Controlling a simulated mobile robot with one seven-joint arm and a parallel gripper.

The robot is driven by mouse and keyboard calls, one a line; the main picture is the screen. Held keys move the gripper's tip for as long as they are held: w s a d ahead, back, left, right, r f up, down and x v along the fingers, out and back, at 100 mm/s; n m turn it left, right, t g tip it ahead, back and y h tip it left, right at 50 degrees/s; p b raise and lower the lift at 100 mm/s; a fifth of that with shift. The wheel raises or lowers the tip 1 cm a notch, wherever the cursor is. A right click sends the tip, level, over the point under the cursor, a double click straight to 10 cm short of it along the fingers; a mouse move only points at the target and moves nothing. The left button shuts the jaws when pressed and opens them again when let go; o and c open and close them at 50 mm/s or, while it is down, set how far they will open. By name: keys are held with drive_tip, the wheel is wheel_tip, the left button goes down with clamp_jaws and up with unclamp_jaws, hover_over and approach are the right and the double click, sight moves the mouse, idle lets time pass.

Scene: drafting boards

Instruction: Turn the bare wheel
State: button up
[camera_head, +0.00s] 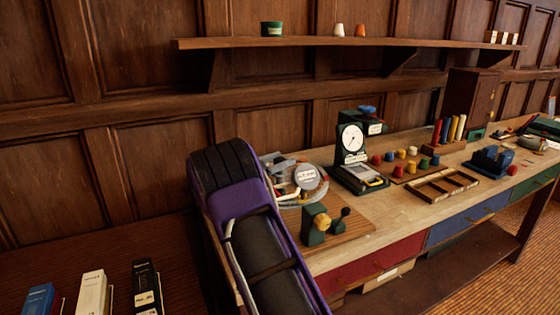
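On the near left part of the bench, a wooden board (352,228) carries a small dark green block (309,232). A yellow knob or wheel (322,222) sits on the block's face. A dark lever-like piece with a round end (343,214) stands just right of it. Both are small, and I cannot tell for sure which is the bare wheel. My purple and black arm rises in front, left of the board. My gripper is not in view, so its state and its distance from the wheel do not show.
Behind the board lies a round grey assembly with a labelled disc (307,177). A dial scale (352,145) stands right of it. Coloured pegs, a wooden tray (447,187) and a blue device (492,160) lie farther right. A wall shelf (340,43) hangs above. Boxes (92,292) stand lower left.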

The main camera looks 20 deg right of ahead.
clamp_jaws()
drive_tip(key=shift+g, duration=0.3)
